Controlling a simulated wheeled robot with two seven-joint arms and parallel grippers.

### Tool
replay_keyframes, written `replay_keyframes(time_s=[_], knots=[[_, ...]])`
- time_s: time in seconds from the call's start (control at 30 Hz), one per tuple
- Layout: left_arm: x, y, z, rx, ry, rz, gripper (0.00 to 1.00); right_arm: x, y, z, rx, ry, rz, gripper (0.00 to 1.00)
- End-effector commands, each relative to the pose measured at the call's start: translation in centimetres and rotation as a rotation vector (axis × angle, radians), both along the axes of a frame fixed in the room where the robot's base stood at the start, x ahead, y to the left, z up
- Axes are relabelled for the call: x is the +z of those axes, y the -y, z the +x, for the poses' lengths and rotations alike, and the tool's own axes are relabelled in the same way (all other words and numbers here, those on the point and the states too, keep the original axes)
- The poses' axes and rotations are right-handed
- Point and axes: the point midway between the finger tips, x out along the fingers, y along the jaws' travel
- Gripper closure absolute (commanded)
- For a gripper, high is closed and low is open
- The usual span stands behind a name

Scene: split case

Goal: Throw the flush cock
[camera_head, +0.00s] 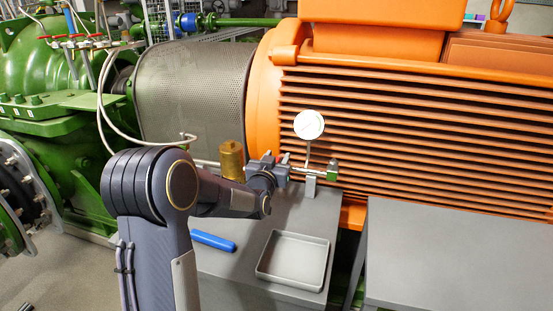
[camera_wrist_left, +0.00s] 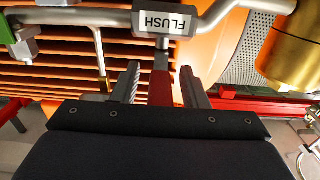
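The flush cock shows in the left wrist view as a grey stem with a red lever (camera_wrist_left: 160,88) beside the pipe, under a white FLUSH label (camera_wrist_left: 167,22). My left gripper (camera_wrist_left: 161,82) is open, one grey finger on each side of the red lever, with a visible gap on both sides. I cannot tell how deep the lever sits between the fingers. In the head view my left gripper (camera_head: 280,167) is at the small pipe assembly between the brass cylinder (camera_head: 232,160) and the green fitting (camera_head: 333,170), hiding the cock. My right gripper is not in view.
A round gauge (camera_head: 309,124) stands above the pipe. A grey tray (camera_head: 318,268) and a blue bar-shaped object (camera_head: 213,240) lie on the grey bench. The finned orange motor (camera_head: 420,130) is close behind. Another grey tabletop (camera_head: 460,255) on the right is clear.

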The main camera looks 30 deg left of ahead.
Motion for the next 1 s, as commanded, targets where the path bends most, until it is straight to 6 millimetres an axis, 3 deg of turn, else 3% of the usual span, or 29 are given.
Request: replay_keyframes(time_s=[0.13, 0.43, 0.77, 1.0], knots=[[0.0, 0.0, 0.0, 0.000, 0.000, 0.000, 0.60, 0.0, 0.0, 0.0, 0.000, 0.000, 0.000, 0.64], [0.0, 0.0, 0.0, 0.000, 0.000, 0.000, 0.99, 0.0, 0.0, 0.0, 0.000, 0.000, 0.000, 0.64], [-0.1, 0.0, -0.1, -0.005, 0.000, 0.000, 1.00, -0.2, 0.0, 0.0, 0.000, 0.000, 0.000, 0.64], [-0.4, -0.5, -0.2, -0.063, 0.001, 0.002, 1.00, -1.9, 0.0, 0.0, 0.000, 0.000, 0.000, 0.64]])
